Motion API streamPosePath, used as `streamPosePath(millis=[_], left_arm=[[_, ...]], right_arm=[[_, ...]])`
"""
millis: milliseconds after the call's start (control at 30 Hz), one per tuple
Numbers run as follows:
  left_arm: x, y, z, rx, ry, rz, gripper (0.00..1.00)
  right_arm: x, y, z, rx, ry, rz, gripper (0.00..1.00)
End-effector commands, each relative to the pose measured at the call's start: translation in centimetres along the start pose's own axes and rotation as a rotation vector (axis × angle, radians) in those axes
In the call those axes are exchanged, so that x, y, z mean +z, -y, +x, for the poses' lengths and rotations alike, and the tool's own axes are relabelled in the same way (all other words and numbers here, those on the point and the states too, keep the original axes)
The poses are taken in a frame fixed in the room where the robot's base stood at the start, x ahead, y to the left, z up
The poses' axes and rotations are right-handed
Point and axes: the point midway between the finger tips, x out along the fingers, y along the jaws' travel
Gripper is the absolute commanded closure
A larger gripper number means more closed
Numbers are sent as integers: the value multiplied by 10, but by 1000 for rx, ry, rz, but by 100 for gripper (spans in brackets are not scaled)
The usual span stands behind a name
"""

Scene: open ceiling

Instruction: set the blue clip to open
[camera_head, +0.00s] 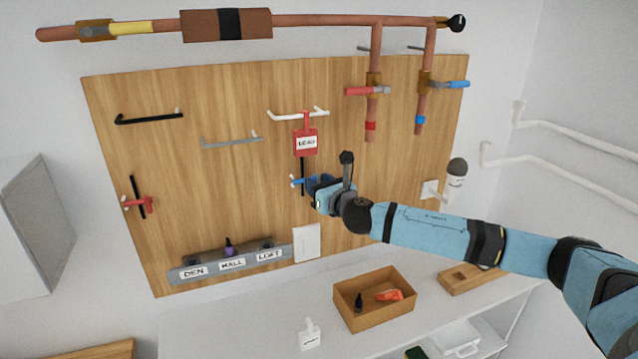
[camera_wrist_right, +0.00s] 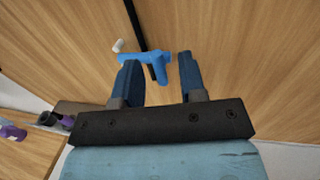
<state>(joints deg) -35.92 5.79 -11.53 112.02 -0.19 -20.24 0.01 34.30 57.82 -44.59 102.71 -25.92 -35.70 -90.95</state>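The blue clip (camera_head: 295,182) sits on a thin black upright tube (camera_head: 303,172) on the wooden board. In the right wrist view the blue clip (camera_wrist_right: 146,58) lies just beyond my fingertips, with a blue part reaching down between them. A pale tip shows at its left end. My right gripper (camera_head: 313,184) is at the board by the clip and hides part of it in the head view. In the wrist view my right gripper (camera_wrist_right: 158,62) has its fingers apart; I cannot tell whether either touches the clip. My left gripper is out of view.
A red tag (camera_head: 306,142) hangs above the clip from a white rail. A red clip (camera_head: 141,204) is on another black tube at left. Below are a grey labelled strip (camera_head: 178,276), a white plate (camera_head: 307,243) and a brown open box (camera_head: 376,320) on the counter.

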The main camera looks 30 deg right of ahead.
Motion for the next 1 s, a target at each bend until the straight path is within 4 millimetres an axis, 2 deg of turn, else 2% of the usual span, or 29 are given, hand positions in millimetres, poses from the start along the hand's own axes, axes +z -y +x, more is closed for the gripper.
streamPosePath(millis=[133, 300, 667, 1000], left_arm=[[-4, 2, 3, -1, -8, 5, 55], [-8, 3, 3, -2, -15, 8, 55], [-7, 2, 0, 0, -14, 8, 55], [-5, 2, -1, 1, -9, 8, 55]], right_arm=[[0, 0, 0, 0, 0, 0, 64], [0, 0, 0, 0, 0, 0, 100], [0, -2, -2, -32, 0, 2, 100], [-1, -16, -11, -241, -1, 6, 100]])
